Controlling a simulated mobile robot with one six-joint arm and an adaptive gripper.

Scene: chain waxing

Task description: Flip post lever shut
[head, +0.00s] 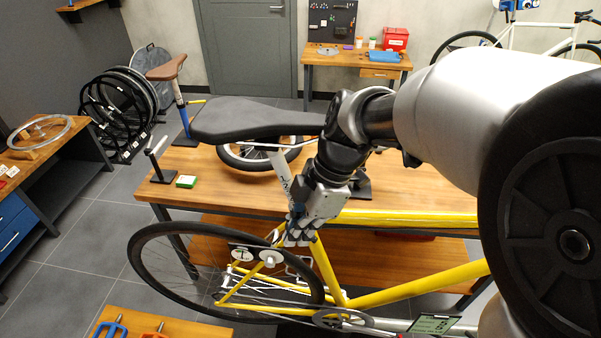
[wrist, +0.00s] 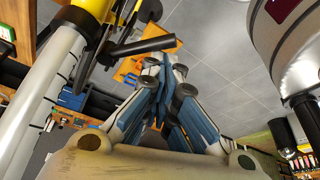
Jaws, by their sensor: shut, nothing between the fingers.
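The yellow bike (head: 320,262) stands in front of the wooden bench, its black saddle (head: 255,120) high on a pale seat post (head: 279,170). My gripper (head: 303,236) is down at the top of the seat tube, below the saddle. In the wrist view its blue-grey fingers (wrist: 165,75) are together and empty. A black bar that looks like the post lever (wrist: 143,47) sticks out sideways from the clamp area, just beyond the fingertips. I cannot tell whether they touch. The pale post (wrist: 40,100) runs along the left there. In the head view my gripper hides the lever.
The bench (head: 400,185) stands close behind the bike, with a small green box (head: 187,181) on it. The rear wheel (head: 137,262) is to the left of my gripper. A low wooden stand (head: 195,328) with blue and orange tools is at the front left.

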